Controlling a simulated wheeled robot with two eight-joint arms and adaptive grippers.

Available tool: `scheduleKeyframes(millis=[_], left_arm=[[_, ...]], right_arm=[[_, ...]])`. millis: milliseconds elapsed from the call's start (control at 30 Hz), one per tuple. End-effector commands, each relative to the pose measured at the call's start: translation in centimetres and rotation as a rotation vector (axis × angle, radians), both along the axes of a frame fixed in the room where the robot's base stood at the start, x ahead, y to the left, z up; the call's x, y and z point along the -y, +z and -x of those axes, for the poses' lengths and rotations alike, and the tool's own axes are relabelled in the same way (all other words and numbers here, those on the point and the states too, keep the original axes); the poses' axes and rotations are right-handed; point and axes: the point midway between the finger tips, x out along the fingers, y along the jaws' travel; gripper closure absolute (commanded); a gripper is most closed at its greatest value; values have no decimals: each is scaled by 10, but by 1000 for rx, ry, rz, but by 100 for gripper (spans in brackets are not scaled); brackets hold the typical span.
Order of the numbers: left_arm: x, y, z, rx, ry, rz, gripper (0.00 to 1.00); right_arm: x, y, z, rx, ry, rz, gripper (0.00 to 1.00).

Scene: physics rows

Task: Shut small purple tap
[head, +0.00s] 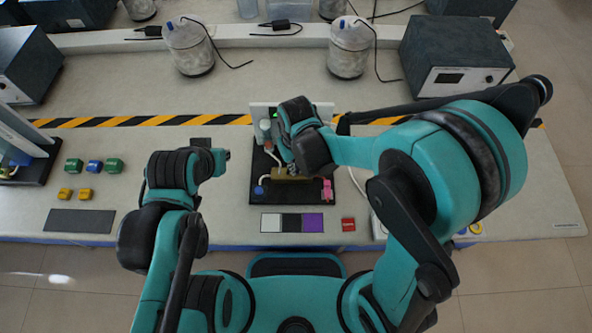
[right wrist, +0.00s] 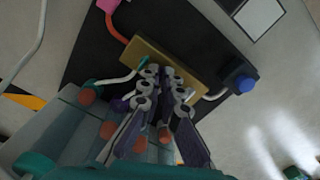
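A black board (head: 262,200) carries a brass block (head: 290,174), which also shows in the right wrist view (right wrist: 190,62). My right gripper (right wrist: 166,76) points down over the block, its two fingers close together. Whether anything sits between them is hidden. A small purple piece (right wrist: 119,104) shows beside the fingers; I cannot tell whether it is the tap's handle. In the head view, my right wrist covers much of the block. A blue knob (right wrist: 242,84) and a pink fitting (right wrist: 108,5) sit at the block's sides. My left gripper (head: 221,161) is left of the board, away from the block.
White, black and purple patches (head: 312,223) lie in front of the board, with a red block (head: 348,224) to their right. Green, blue and yellow pieces (head: 94,166) stand at the left. Canisters (head: 189,47) and a grey instrument box (head: 455,60) stand behind.

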Motion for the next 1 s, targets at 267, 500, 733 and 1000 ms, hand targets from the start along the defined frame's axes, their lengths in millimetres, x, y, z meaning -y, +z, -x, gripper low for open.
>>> scheduleKeyframes(millis=[267,500,733,1000], left_arm=[[0,-1,0,0,0,0,89],[0,-4,0,0,0,0,89],[0,-6,0,0,0,0,89],[0,-5,0,0,0,0,89]], right_arm=[[0,0,0,0,-64,0,100],[0,-1,0,0,-182,0,100],[0,0,0,0,-385,0,89],[0,1,0,0,-383,0,89]])
